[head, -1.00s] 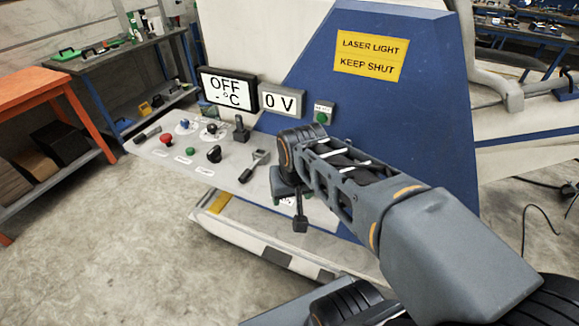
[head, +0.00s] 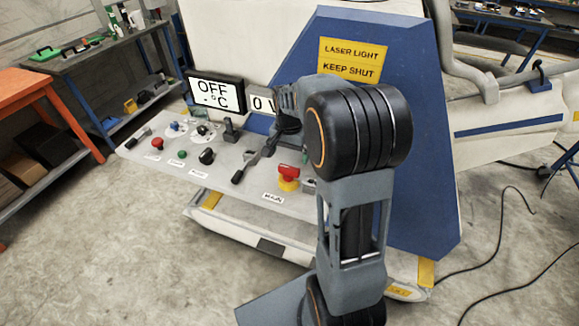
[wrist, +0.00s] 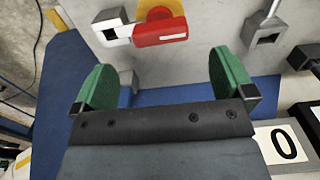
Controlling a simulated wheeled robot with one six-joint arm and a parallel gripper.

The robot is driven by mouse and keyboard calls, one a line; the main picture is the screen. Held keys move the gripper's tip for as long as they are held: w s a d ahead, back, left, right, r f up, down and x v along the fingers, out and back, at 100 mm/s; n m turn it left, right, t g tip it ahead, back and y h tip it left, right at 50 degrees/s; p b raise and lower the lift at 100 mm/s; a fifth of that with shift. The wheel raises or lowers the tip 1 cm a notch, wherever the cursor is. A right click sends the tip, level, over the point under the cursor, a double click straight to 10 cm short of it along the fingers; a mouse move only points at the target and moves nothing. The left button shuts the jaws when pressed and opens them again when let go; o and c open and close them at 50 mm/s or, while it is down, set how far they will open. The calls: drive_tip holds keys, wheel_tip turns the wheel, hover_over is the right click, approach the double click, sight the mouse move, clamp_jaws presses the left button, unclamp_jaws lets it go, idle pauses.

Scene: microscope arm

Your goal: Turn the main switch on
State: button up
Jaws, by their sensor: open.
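The main switch (head: 289,176) is a red handle on a round yellow base, on the sloping grey panel near the label reading MAIN (head: 273,197). In the wrist view, its red handle (wrist: 160,30) lies roughly level at the top centre, with the yellow base partly cut off. My gripper (wrist: 166,82) is open, its two green fingers spread wide with nothing between them. The switch shows beyond the fingertips, apart from them. In the head view my arm hides most of the gripper, which is above and behind the switch.
A lever (head: 245,167) and several knobs stand left of the switch. A grey square fitting (wrist: 264,30) sits beside it in the wrist view. The display (head: 216,92) reads OFF. A blue panel (head: 425,140) rises on the right behind my arm.

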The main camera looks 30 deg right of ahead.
sight(289, 167)
drive_tip(key=shift+f, duration=3.5)
drive_tip(key=shift+c, duration=0.2)
drive_tip(key=c, duration=1.2)
drive_tip(key=shift+d, duration=0.1)
drive_tip(key=shift+c, duration=0.2)
